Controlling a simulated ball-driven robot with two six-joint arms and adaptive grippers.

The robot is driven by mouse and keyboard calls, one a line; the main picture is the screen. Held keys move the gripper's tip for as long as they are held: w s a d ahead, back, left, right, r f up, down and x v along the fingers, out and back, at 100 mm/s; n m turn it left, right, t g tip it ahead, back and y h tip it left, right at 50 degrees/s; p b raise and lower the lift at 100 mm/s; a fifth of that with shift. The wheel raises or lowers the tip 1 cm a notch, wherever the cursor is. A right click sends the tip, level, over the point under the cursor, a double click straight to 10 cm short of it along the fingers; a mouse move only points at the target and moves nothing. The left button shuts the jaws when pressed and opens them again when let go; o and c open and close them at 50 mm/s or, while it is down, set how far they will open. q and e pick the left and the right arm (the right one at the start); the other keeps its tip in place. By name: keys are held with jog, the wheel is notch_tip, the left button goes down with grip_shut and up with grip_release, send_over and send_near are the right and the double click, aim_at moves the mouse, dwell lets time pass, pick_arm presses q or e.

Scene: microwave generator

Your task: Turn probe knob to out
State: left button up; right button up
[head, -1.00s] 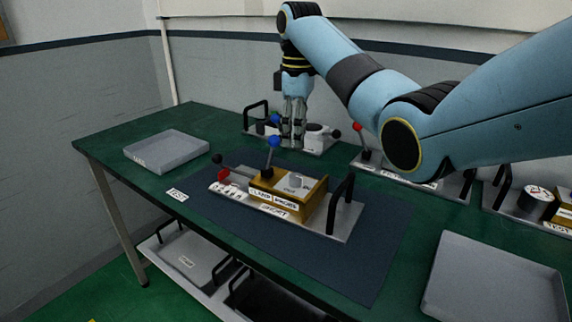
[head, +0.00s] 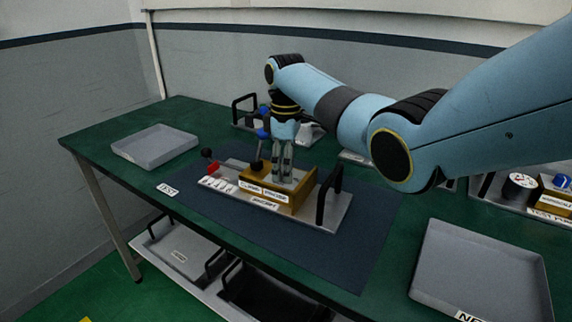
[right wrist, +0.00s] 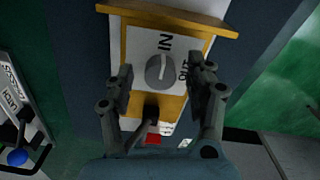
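The grey round probe knob (right wrist: 159,69) sits on a white plate with IN above it and OUT at its right in the right wrist view. Its ridge seems to point roughly towards IN. The plate tops the yellow probe block (head: 296,199), on a fixture on the dark mat. My right gripper (head: 282,180) points down over this block and hides the knob in the head view. In the right wrist view the right gripper (right wrist: 160,72) is open, its fingers apart on either side of the knob; contact cannot be told. My left gripper is not in view.
A blue-ball lever (head: 262,134) stands close left of my right gripper. A black handle (head: 328,195) rises at the fixture's right end, a red clamp (head: 213,168) at its left. Grey trays (head: 154,147) (head: 480,268) lie left and right. Other fixtures line the back.

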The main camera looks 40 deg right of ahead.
jog(key=c, duration=0.4)
grip_shut()
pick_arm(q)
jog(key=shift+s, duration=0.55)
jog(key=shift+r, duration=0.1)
pick_arm(e)
jog(key=shift+r, duration=0.1)
jog(key=m+p, duration=0.3)
jog(key=shift+r, duration=0.15)
jog(key=m+p, duration=0.3)
jog(key=m, duration=0.1)
jog(key=shift+a+m, duration=0.1)
jog(key=shift+m, duration=0.3)
jog(key=m+p, duration=0.1)
jog(key=m, duration=0.3)
jog(key=shift+p, duration=0.35)
pick_arm(q)
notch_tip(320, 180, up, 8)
jog(key=p, duration=0.1)
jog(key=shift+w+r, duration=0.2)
pick_arm(e)
jog(key=m, duration=0.6)
jog(key=shift+f, duration=0.2)
